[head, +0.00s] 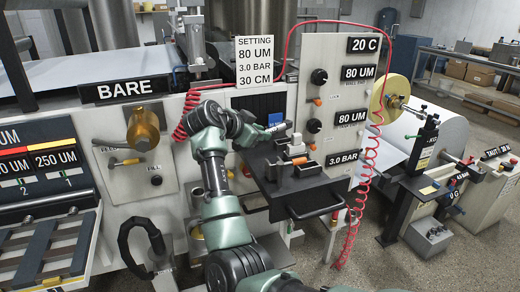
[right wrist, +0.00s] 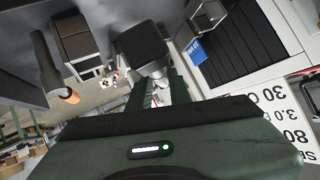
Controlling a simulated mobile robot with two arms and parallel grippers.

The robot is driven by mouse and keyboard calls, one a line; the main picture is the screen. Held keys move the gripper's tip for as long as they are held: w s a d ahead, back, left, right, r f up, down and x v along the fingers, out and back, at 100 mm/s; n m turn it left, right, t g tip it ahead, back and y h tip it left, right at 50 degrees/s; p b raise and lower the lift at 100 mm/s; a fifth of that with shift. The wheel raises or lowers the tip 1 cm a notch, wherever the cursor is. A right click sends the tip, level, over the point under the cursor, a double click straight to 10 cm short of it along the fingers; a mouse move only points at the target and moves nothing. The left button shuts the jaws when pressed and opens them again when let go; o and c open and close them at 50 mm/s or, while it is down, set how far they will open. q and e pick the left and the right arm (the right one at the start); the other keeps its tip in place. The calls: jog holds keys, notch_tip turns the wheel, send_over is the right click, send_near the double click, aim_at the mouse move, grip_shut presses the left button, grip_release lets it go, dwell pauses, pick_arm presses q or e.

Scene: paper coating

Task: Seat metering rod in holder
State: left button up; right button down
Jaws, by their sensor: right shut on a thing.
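My right gripper (head: 268,131) reaches over the dark shelf (head: 312,202) on the machine front. In the right wrist view its green fingers (right wrist: 158,92) are shut at a silver neck with a dark square block (right wrist: 141,46) at its end. I cannot tell whether this piece is the metering rod; most of it is hidden by the gripper. Beside the gripper, a fixture with pale and orange parts (head: 297,149) sits on the shelf. It may be the holder, but it is small and partly covered. My left gripper is not in view.
A control panel (head: 335,60) with knobs stands close right of the shelf, with a red coiled hose (head: 366,160) hanging beside it. A rack (head: 45,240) is at the left. A setting sign (head: 266,62) is behind my arm. A blue label (right wrist: 196,50) lies near the fingers.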

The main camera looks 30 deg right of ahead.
notch_tip(320, 180, down, 2)
jog(key=shift+s+f, duration=0.1)
jog(key=shift+s, duration=0.05)
notch_tip(320, 180, down, 4)
jog(key=shift+r+p, duration=0.25)
jog(key=shift+p, duration=0.3)
jog(key=shift+f, duration=0.35)
jog(key=c, duration=1.6)
grip_release()
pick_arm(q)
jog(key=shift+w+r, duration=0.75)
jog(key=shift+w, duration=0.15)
